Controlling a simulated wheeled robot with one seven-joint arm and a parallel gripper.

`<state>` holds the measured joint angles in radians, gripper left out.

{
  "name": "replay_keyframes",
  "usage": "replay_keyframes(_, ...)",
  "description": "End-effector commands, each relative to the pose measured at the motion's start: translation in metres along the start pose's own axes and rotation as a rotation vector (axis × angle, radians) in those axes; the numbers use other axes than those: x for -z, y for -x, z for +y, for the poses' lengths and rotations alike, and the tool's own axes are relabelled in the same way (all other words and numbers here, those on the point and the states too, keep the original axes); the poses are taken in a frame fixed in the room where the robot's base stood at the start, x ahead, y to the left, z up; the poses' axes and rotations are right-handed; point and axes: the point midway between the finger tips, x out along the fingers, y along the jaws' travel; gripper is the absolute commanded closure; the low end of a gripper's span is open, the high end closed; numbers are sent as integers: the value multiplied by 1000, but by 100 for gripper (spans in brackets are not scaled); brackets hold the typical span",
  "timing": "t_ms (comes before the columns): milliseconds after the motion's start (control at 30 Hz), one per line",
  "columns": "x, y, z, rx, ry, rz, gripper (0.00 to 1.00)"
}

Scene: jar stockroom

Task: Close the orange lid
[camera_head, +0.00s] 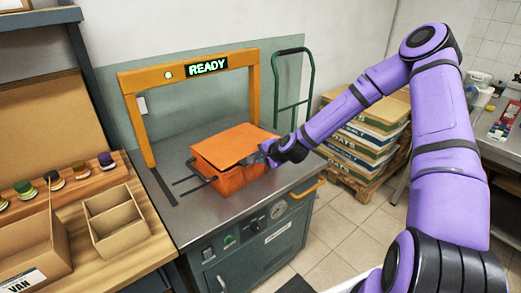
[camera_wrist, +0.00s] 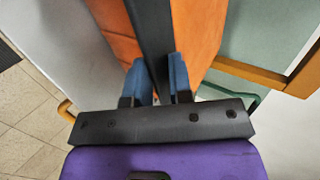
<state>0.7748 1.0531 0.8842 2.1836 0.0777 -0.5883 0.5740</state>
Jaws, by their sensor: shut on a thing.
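The orange lid (camera_head: 236,144) lies over the top of an orange box (camera_head: 231,183) on the metal table of a strapping machine. It looks nearly level; whether it is fully down I cannot tell. My gripper (camera_head: 267,153) is at the lid's right edge. In the wrist view, the blue fingers of my gripper (camera_wrist: 161,72) close on either side of a dark strip (camera_wrist: 151,30) that runs between two orange faces. The strip seems to belong to the lid's edge. The fingertips' contact is partly hidden.
A yellow arch (camera_head: 187,71) with a lit READY sign stands behind the box. A dark bar (camera_head: 198,172) sits at the box's front left. Stacked sacks (camera_head: 365,135) are at right. Open cartons (camera_head: 116,219) and jars stand on the left bench.

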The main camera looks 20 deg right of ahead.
Motion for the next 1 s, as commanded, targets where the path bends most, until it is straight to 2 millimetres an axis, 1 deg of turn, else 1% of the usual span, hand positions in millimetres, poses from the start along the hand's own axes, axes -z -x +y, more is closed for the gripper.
replay_keyframes(33, 0, -3, 7, 12, -7, -1, 100)
replay_keyframes(100, 0, -6, 11, 34, -7, -1, 100)
replay_keyframes(400, 1, -14, 24, 91, -4, 0, 100)
replay_keyframes(600, 0, -17, 29, 98, -5, -1, 100)
replay_keyframes(967, -2, -17, 30, 95, -6, -6, 100)
replay_keyframes(1000, -2, -17, 30, 94, -7, -6, 74)
